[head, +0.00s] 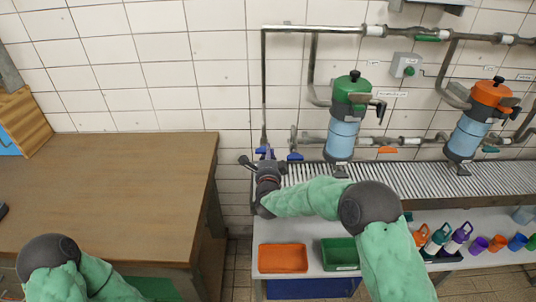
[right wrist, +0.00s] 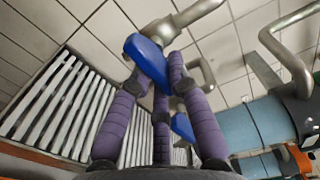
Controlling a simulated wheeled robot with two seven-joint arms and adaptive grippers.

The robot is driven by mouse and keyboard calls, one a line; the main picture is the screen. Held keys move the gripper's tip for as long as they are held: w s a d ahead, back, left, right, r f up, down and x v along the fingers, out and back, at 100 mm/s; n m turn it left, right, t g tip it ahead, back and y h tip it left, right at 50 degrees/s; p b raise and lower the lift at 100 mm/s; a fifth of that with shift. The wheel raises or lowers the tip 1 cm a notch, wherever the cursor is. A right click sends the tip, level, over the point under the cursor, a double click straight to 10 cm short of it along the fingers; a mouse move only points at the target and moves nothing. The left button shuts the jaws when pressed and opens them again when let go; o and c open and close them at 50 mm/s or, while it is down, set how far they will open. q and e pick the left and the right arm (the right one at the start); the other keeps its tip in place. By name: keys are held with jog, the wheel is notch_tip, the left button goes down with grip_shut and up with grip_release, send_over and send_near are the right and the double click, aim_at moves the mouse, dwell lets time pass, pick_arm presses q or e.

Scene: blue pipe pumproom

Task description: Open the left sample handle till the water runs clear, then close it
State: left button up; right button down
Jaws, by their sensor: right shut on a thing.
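The left sample handle (right wrist: 147,58) is a blue lever on a grey metal pipe. My right gripper (right wrist: 157,85), with purple padded fingers, is shut on it, a fingertip on each side. In the head view my right gripper (head: 266,160) is at the left end of the pipework and partly covers this handle. A second blue handle (head: 295,156) is just to the right, apart from the gripper; it also shows in the right wrist view (right wrist: 182,127). I cannot make out any running water. My left gripper is out of view.
A slatted metal rack (head: 430,178) runs under the pipes. Green-topped (head: 342,130) and orange-topped (head: 472,130) filter housings stand to the right. Orange (head: 283,258) and green (head: 340,254) trays and several bottles and cups sit on the lower shelf. A wooden table (head: 110,190) is at left.

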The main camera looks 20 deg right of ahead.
jog(key=c, duration=1.2)
grip_release()
jog(key=shift+s, duration=0.15)
jog(key=v, duration=1.1)
jog(key=shift+s+a, duration=0.15)
jog(key=shift+s, duration=0.2)
